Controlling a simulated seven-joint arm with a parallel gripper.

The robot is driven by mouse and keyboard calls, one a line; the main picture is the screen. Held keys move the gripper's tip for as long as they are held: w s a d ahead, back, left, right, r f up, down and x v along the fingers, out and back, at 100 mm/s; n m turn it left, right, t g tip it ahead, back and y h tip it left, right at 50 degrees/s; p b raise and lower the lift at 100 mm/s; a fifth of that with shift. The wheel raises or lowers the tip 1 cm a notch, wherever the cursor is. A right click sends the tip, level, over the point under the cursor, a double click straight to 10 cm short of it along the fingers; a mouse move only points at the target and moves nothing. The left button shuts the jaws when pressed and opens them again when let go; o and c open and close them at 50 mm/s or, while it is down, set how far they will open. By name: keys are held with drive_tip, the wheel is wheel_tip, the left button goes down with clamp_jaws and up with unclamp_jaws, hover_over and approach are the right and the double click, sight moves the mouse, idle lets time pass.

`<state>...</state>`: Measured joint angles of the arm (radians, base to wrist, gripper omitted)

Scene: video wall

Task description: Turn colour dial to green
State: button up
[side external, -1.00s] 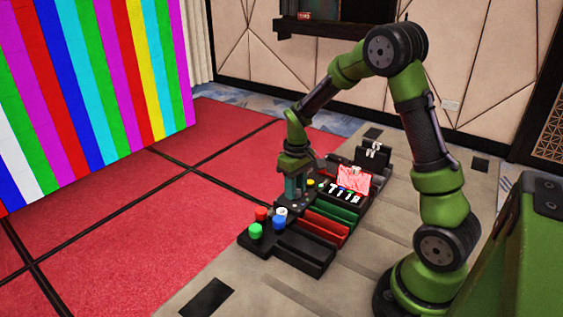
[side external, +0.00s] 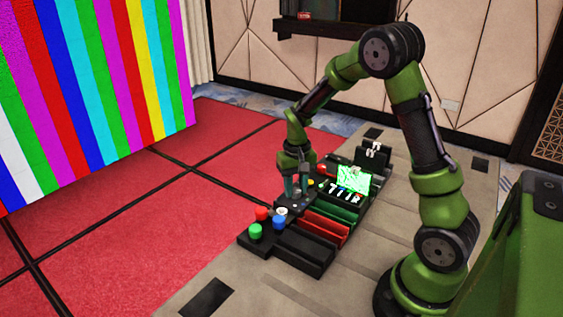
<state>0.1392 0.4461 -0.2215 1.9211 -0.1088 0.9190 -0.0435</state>
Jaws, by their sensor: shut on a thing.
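My gripper (side external: 296,190) points down over the middle of the black control console (side external: 262,262). It is shut on the colour dial, which is mostly hidden by the fingers, so its pointer cannot be read. The small screen (side external: 353,180) on the console, right of my gripper, glows green.
Red (side external: 262,213), green (side external: 255,230) and blue (side external: 279,222) knobs stand at the console's near left end, with a white one beside them. White levers (side external: 345,194) sit below the screen. Red and green slots (side external: 325,229) lie in front. A striped video wall (side external: 90,90) stands at left.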

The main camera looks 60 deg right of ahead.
sight(295, 189)
drive_tip(key=o, duration=1)
drive_tip(key=shift+o, duration=0.2)
wheel_tip(295, 189, up, 17)
drive_tip(key=shift+w, duration=0.1)
drive_tip(key=s+a+r+n+t+y, duration=0.2)
drive_tip(key=s+a+t, duration=0.5)
drive_tip(key=s+a, duration=0.7)
drive_tip(key=shift+a+n, duration=0.6)
drive_tip(key=shift+a, duration=0.3)
